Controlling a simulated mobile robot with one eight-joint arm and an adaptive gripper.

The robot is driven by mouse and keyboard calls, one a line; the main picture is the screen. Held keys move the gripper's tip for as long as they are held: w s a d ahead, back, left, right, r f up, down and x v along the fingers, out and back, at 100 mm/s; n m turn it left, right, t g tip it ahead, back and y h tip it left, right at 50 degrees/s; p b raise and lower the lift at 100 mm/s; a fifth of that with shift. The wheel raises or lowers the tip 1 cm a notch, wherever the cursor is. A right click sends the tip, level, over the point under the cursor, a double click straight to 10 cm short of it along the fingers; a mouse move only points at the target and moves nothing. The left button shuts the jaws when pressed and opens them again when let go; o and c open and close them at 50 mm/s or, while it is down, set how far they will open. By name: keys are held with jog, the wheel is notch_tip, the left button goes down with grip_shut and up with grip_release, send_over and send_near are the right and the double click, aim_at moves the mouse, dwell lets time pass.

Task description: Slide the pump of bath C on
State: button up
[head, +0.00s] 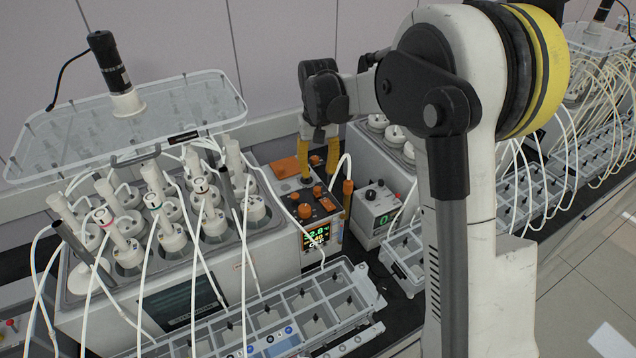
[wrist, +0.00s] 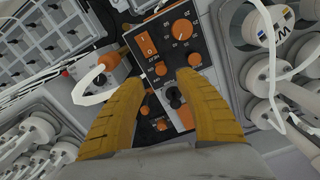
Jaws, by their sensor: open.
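The control unit (head: 314,205) stands at the right end of the near bath, with orange knobs and a lit display (head: 317,237). My gripper (head: 318,168) is open, its two yellow fingers pointing down over the back of this unit. The wrist view shows the unit's dark panel (wrist: 163,62) beneath the open fingers. An orange rocker switch (wrist: 146,46) sits at its upper left, several round orange knobs lie around it, and a black knob or switch (wrist: 174,97) shows between the fingers. I cannot read which control is the pump's or the bath's letter. The fingers hide parts of the panel.
The near bath (head: 190,250) holds several white-capped bottles with looping tubes, under a raised clear lid (head: 150,100). A grey box (head: 378,208) with a black knob stands right of the unit. A compartment rack (head: 290,310) lies in front. A white tube (wrist: 98,75) is close to the left finger.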

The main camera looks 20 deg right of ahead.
aim_at(318, 189)
notch_tip(318, 189, up, 6)
jog(key=shift+f, duration=0.25)
jog(key=shift+s, duration=0.1)
jog(key=s+f+t+b, duration=0.3)
jog(key=s+f+b, duration=0.5)
jog(key=s, duration=0.5)
jog(key=s+f+t+b, duration=0.4)
jog(key=s+f+b, duration=0.4)
jog(key=s+b, duration=0.4)
jog(key=shift+s+a+f+n, duration=0.15)
jog(key=shift+s+f+n, duration=0.25)
jog(key=shift+s, duration=0.45)
